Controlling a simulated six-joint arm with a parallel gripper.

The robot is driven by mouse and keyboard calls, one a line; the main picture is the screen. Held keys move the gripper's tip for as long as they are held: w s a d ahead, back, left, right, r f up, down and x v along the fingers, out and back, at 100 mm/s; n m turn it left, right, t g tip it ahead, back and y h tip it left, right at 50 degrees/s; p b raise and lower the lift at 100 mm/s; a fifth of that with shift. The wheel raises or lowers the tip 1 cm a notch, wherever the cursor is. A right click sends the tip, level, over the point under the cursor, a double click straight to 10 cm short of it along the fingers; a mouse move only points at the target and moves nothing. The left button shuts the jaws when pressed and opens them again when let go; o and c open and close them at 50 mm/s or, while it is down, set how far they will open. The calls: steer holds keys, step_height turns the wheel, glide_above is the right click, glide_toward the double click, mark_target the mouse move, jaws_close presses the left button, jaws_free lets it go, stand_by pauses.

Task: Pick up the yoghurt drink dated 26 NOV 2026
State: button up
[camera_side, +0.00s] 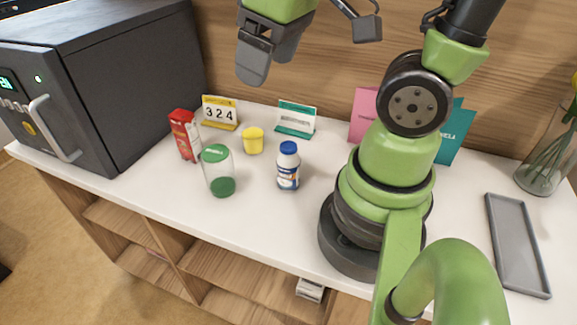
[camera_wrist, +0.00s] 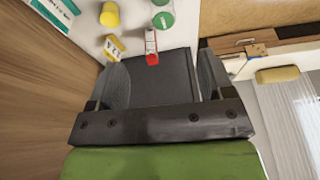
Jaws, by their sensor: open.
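A white bottle with a blue cap and a dark printed label (camera_side: 288,168) stands upright on the white counter. It looks like the yoghurt drink, but no date on it is legible. I do not make it out in the wrist view. My gripper (camera_side: 252,74) hangs high above the back of the counter, above and to the left of the bottle and apart from everything. In the wrist view my gripper (camera_wrist: 162,82) is open, with nothing between its fingers.
A clear green-lidded jar (camera_side: 217,172), red carton (camera_side: 185,134) and yellow cup (camera_side: 253,140) stand left of the bottle. A number card (camera_side: 220,112) and teal sign (camera_side: 296,118) stand behind. A dark boxy appliance (camera_side: 130,90) fills the left; a grey tray (camera_side: 516,245) lies right.

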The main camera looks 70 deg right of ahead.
mark_target(287, 146)
steer(key=d+f+n+g, duration=0.1)
steer(key=f+n+g, duration=0.1)
steer(key=f, duration=0.2)
steer(key=w+d+f+n+g+h, duration=0.1)
steer(key=d+f+n+g, duration=0.1)
steer(key=f+n, duration=0.1)
steer(key=d+f+n+g+h, duration=0.1)
steer(key=d+f+n+g, duration=0.1)
steer(key=f, duration=0.3)
steer(key=shift+w+d+n, duration=0.2)
steer(key=shift+w+n, duration=0.1)
steer(key=shift+n, duration=0.2)
steer(key=x, duration=0.4)
steer(key=shift+s, duration=0.1)
steer(key=shift+a+x, duration=0.15)
steer(key=shift+x, duration=0.85)
steer(key=shift+a+x, duration=0.15)
steer(key=shift+x, duration=1.8)
steer(key=c, duration=1)
